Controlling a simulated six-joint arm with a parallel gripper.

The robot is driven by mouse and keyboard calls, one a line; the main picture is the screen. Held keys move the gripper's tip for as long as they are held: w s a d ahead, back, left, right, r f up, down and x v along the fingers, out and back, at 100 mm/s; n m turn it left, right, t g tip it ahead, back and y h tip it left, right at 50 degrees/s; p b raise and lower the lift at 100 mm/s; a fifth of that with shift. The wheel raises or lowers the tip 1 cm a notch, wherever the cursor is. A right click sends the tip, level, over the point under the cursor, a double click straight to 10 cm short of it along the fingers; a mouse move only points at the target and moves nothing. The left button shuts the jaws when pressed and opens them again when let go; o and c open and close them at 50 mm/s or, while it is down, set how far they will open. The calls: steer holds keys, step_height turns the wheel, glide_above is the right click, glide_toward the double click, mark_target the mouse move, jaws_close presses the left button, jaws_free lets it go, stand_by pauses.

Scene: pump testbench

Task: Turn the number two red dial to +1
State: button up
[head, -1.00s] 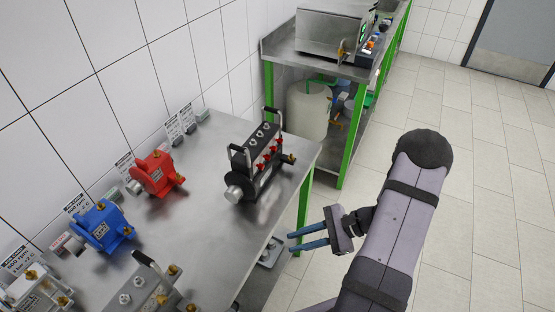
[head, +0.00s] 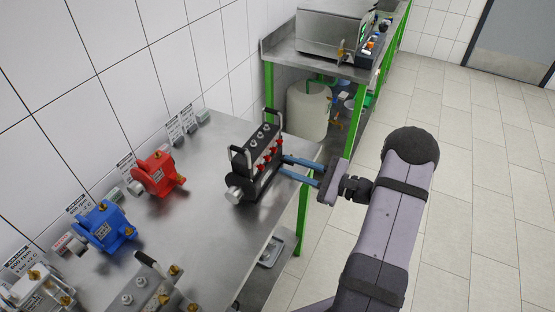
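A black block-shaped pump (head: 254,180) with a row of small red dials (head: 267,158) on its right side stands on the steel table. The dials' numbers and settings are too small to read, so I cannot tell which is number two. My gripper (head: 282,165) points left, with its two blue fingers apart and their tips close to the pump's right side, near the dials. I cannot tell whether the tips touch the pump. Nothing is visibly held between the fingers.
A red pump (head: 158,174), a blue pump (head: 104,227) and grey pumps (head: 150,297) stand on the same steel table (head: 205,200). The tiled wall is behind them. A second bench (head: 310,62) with green legs stands at the back. The floor at right is clear.

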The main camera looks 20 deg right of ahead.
mark_target(270, 159)
steer(key=shift+p+x, duration=0.8)
steer(key=shift+x, duration=1.6)
jaws_close()
